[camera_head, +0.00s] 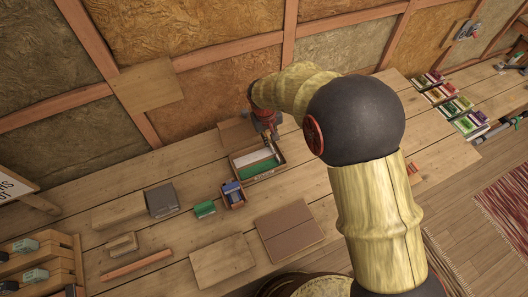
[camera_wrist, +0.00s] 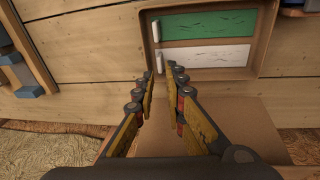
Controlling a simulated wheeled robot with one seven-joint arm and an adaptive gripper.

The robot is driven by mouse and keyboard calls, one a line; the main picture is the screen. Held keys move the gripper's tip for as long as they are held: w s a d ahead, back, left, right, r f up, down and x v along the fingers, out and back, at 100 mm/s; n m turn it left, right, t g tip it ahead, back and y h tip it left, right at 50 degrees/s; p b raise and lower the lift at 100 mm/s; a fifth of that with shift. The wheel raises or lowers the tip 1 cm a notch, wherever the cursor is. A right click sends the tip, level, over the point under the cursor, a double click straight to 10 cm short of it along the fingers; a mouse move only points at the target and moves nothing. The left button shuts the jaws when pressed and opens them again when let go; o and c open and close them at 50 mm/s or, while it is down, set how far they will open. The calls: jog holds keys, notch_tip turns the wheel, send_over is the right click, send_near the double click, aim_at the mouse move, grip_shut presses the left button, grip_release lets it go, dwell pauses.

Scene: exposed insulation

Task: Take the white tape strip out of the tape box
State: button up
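The tape box (camera_head: 283,161) is an open cardboard-brown box on the bench in the head view. In it lie a white tape strip (camera_head: 252,157) and a green strip (camera_head: 259,169), side by side. In the wrist view the white strip (camera_wrist: 205,57) lies flat on the near side of the box, with a small pale tab at its left end; the green strip (camera_wrist: 210,24) is beyond it. My gripper (camera_wrist: 161,80) is open and empty, its fingertips just short of the white strip's left end. In the head view my gripper (camera_head: 268,137) is at the box's back edge.
A brown flap or board (camera_wrist: 225,130) lies under my gripper on the near side. A small box with blue items (camera_head: 233,195), a green block (camera_head: 204,209) and a grey block (camera_head: 161,200) stand left of the tape box. The insulated wall (camera_head: 215,92) is close behind.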

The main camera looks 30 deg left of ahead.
aim_at(272, 147)
jog(key=f, duration=0.4)
jog(key=w+f, duration=0.1)
jog(key=f, duration=0.2)
jog(key=shift+w+d+f+b, duration=0.1)
jog(key=shift+b, duration=0.25)
jog(key=shift+c, duration=0.3)
grip_shut()
